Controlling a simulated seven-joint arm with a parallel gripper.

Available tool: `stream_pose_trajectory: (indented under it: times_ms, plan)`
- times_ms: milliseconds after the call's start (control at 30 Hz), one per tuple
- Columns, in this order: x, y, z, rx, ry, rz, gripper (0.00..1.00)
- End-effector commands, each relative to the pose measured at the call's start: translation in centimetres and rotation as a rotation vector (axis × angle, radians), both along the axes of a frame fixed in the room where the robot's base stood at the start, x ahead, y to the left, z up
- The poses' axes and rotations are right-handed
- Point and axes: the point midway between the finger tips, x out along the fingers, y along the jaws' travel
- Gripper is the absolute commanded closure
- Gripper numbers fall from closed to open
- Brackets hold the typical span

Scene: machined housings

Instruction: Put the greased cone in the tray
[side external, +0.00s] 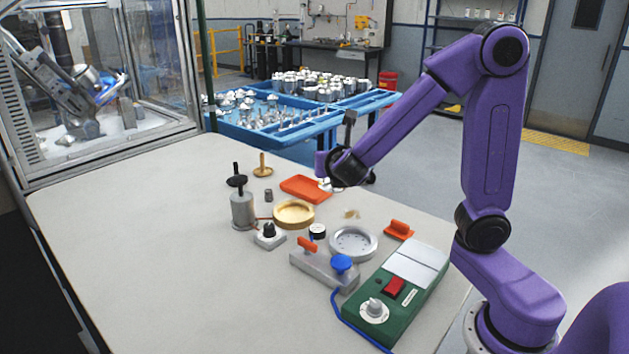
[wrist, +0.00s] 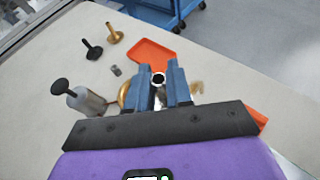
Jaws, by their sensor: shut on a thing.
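The tray (side external: 303,189) is a shallow orange rectangle lying on the far part of the pale bench; in the wrist view the tray (wrist: 152,50) lies just beyond my fingertips. My gripper (wrist: 162,86) has its two blue fingers closed around a small part, which I take for the greased cone (wrist: 158,79). Its round end shows as a pale ring with a dark centre; the fingers hide most of it, so I cannot make out a cone shape. In the side view my gripper (side external: 328,182) is low beside the tray's right end. I cannot tell its exact height.
A gold ring-shaped dish (side external: 294,214), a grey cylinder with a black post (side external: 243,211) and a silver round dish (side external: 353,243) stand nearby. An orange block (side external: 398,230) and green control box (side external: 395,295) are nearer my base. The bench's left side is clear.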

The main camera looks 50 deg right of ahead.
Motion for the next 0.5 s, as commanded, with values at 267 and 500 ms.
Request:
stream_pose_trajectory:
  times_ms: [267, 500]
  plan:
    - [2.9, -5.6, -0.1, 0.000, -0.004, -0.007, 1.00]
    - [3.9, -8.3, -0.3, -0.004, 0.005, -0.003, 1.00]
